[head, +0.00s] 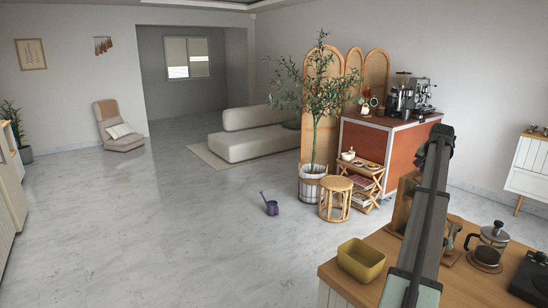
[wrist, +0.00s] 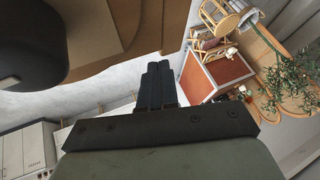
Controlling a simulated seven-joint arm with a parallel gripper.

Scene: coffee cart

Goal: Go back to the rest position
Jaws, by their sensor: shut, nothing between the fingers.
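My gripper (wrist: 159,70) shows in the wrist view with its two dark fingers together and nothing between them. It points out over open room, with pale floor beyond the fingertips, and touches nothing that I can see. In the head view my arm rises from the bottom edge at the right, in front of the wooden counter (head: 330,272). The dark upper end of the arm stands before the grey wall, and the fingers cannot be made out there.
On the counter are a yellow-green square bowl (head: 361,260), a French press (head: 488,246) and a black device (head: 530,277), close to my arm. An orange-red cart (head: 372,146) with a coffee machine (head: 420,95) stands beyond. The floor at left is mostly clear.

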